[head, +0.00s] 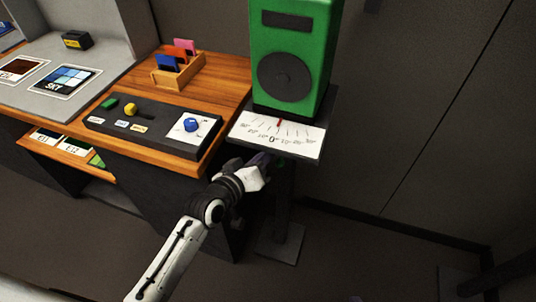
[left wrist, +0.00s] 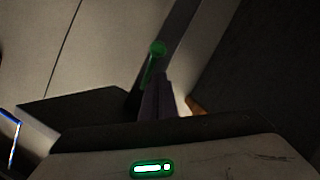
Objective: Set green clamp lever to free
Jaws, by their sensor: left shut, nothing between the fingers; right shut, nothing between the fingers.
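The green clamp lever (left wrist: 154,62) shows in the left wrist view, with a round knob at its upper end and a thin stem running down. My left gripper (left wrist: 160,84) is shut and empty there, its dark fingers just below the lever in the picture. I cannot tell whether they touch it. The lever cannot be made out in the head view.
A green box with a round dark disc (head: 287,77) stands above the scale plate. To the left, a wooden desk (head: 217,90) carries a dark control panel (head: 150,128) and a wooden card holder (head: 178,75). Dark floor (head: 355,250) lies open to the right.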

